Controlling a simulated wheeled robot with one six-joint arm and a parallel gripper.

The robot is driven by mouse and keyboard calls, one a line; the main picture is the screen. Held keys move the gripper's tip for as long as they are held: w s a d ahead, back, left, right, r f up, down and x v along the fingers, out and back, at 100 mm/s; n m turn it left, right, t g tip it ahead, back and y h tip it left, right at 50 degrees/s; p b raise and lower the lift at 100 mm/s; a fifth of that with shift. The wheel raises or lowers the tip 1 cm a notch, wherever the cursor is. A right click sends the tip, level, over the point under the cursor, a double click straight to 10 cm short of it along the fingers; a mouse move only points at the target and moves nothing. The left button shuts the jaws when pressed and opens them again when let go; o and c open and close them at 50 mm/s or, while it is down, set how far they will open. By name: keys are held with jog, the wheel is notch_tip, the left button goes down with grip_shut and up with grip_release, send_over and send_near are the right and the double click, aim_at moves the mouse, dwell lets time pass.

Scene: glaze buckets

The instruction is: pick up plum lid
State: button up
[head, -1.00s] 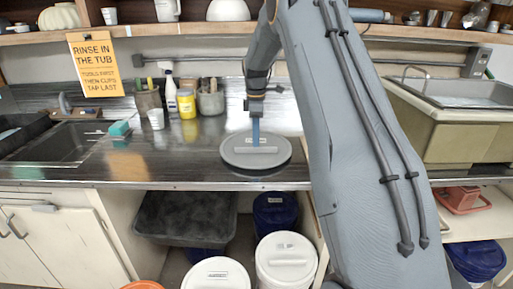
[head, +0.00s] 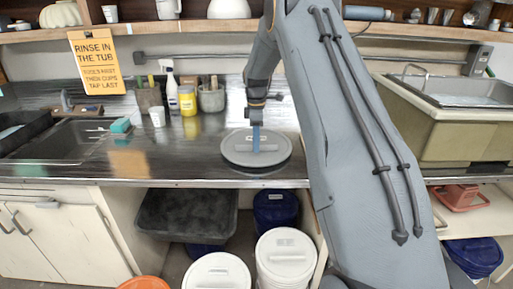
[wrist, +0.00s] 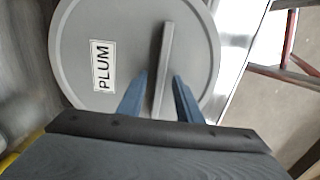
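The plum lid (head: 240,151) is a round grey disc with a raised bar handle, lying on the dark metal counter. In the wrist view the lid (wrist: 130,25) shows a white label reading PLUM and its straight handle. My gripper (head: 256,150) is over the lid, pointing down at the handle. In the wrist view my gripper (wrist: 160,85) has its two blue fingers apart, one on each side of the handle, with gaps visible on both sides. Whether the fingertips touch the lid's top I cannot tell.
A sink (head: 65,142) is at the left. A yellow jar (head: 187,101), a spray bottle (head: 171,93) and tool pots stand behind the lid. White lidded buckets (head: 286,255) stand below the counter.

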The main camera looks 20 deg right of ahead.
jog(key=shift+c, duration=0.3)
grip_shut()
dwell(1.3)
